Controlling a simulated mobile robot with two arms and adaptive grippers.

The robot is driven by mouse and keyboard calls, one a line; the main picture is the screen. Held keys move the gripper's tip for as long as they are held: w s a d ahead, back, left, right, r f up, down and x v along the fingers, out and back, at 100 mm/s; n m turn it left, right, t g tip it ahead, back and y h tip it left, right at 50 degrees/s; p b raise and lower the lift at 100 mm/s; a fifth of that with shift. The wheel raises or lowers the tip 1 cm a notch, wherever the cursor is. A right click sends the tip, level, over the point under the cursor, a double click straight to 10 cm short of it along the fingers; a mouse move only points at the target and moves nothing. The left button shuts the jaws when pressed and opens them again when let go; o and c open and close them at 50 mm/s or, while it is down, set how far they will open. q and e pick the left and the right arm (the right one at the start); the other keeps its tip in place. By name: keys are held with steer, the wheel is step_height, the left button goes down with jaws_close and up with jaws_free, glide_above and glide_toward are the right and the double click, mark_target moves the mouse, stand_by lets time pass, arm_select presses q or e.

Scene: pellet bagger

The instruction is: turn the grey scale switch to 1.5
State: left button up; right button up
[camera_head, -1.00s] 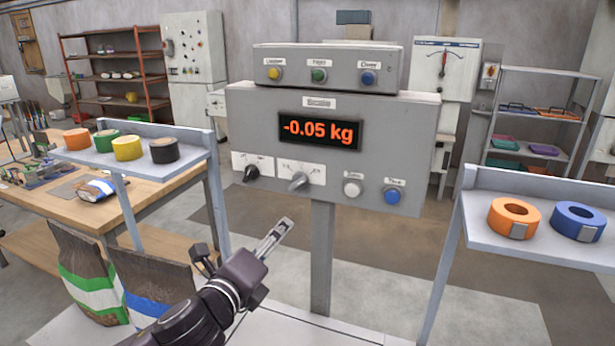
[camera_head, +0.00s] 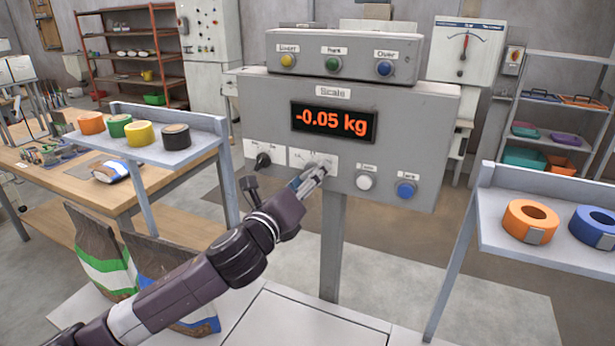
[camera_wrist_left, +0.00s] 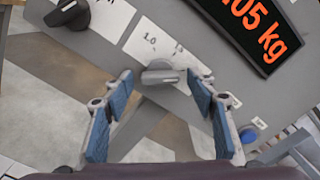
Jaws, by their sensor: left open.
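The grey scale switch (camera_wrist_left: 160,74) sits on a white label plate on the scale panel (camera_head: 350,100); the plate reads 1.0 at its left, and other marks are too blurred to read. In the head view the switch is largely hidden behind my gripper. My left gripper (camera_wrist_left: 162,112) is open, its blue-padded fingers on either side just short of the switch; it also shows in the head view (camera_head: 310,180) at the panel. I cannot tell whether a finger touches the switch. The display (camera_head: 334,122) reads -0.05 kg. My right gripper is not in view.
A black knob (camera_head: 262,160) is left of the grey switch; a white button (camera_head: 364,182) and a blue button (camera_head: 406,190) are to its right. Tape shelves stand at left (camera_head: 195,150) and right (camera_head: 492,232). Bags (camera_head: 100,262) stand at lower left.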

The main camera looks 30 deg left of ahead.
arm_select(q)
steer(key=c, duration=1.2)
steer(key=shift+o, duration=0.2)
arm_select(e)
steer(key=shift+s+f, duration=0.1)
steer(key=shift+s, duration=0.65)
arm_select(q)
steer(key=shift+n, duration=0.4)
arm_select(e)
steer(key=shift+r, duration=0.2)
arm_select(q)
steer(key=n+p, duration=0.3)
steer(key=n, duration=0.5)
steer(key=shift+d+r+n+p, duration=0.1)
steer(key=shift+n+p, duration=0.25)
steer(key=shift+n, duration=0.05)
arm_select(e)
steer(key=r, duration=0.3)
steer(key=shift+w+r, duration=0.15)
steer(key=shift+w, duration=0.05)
arm_select(q)
steer(key=o, duration=1.2)
steer(key=shift+c, duration=0.2)
